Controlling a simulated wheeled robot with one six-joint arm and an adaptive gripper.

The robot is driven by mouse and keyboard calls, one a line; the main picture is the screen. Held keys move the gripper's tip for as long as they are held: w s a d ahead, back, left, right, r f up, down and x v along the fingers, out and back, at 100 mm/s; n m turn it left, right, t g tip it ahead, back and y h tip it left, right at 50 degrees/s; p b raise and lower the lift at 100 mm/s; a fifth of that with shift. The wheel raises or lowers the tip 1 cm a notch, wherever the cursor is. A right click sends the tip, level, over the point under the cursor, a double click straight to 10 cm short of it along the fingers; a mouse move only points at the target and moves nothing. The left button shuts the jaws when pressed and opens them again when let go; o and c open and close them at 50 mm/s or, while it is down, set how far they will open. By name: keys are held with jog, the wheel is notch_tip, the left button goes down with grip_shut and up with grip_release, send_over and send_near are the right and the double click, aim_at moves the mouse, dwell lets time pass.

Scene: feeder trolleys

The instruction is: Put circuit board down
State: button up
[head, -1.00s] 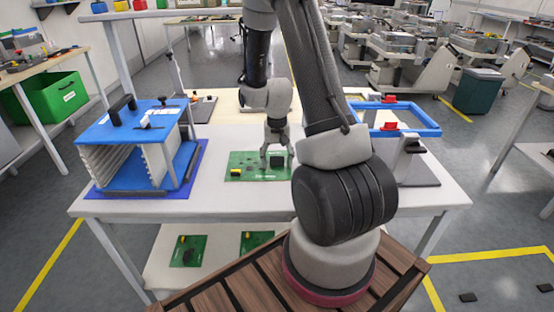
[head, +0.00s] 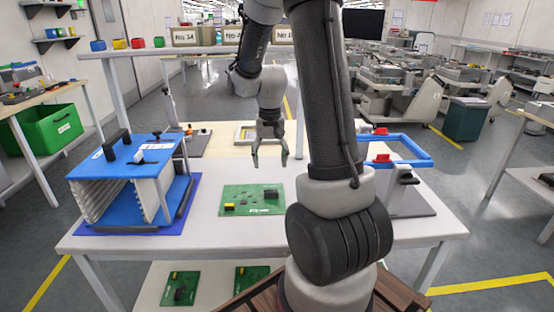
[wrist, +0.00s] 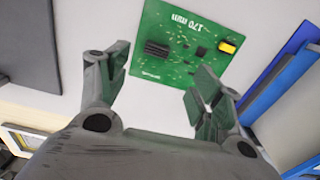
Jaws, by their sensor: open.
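The green circuit board (head: 243,200) lies flat on the white table (head: 350,233), with a yellow part and a black part on its top. My gripper (head: 270,163) is open and empty above the table, higher than the board and apart from it. In the wrist view the board (wrist: 187,50) lies beyond the two spread fingertips of my gripper (wrist: 160,95), with nothing between them. The board's lettering reads "170 mm".
A blue rack with white slotted sides (head: 128,160) stands left of the board on a blue mat. A blue frame (head: 420,157) and a grey stand (head: 407,203) are at the right. More green boards (head: 180,289) lie on the lower shelf. Boxes (head: 194,36) line a raised shelf behind.

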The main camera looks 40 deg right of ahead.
jog(key=s+a+r+n+t, duration=0.1)
jog(key=s+a+r, duration=0.15)
jog(key=r, duration=0.35)
jog(key=s+a+r+n+t, duration=0.1)
jog(key=s+a+r+n, duration=0.1)
jog(key=s+r, duration=0.25)
jog(key=s+a+r+n+t, duration=0.1)
jog(key=s+a+r, duration=0.1)
jog(key=s, duration=0.4)
jog(key=s+a+r+n+t, duration=0.1)
jog(key=s+a+r+n, duration=0.1)
jog(key=s+r, duration=0.2)
jog(key=shift+s+a+r, duration=0.2)
jog(key=shift+s+r, duration=0.05)
jog(key=shift+s, duration=1)
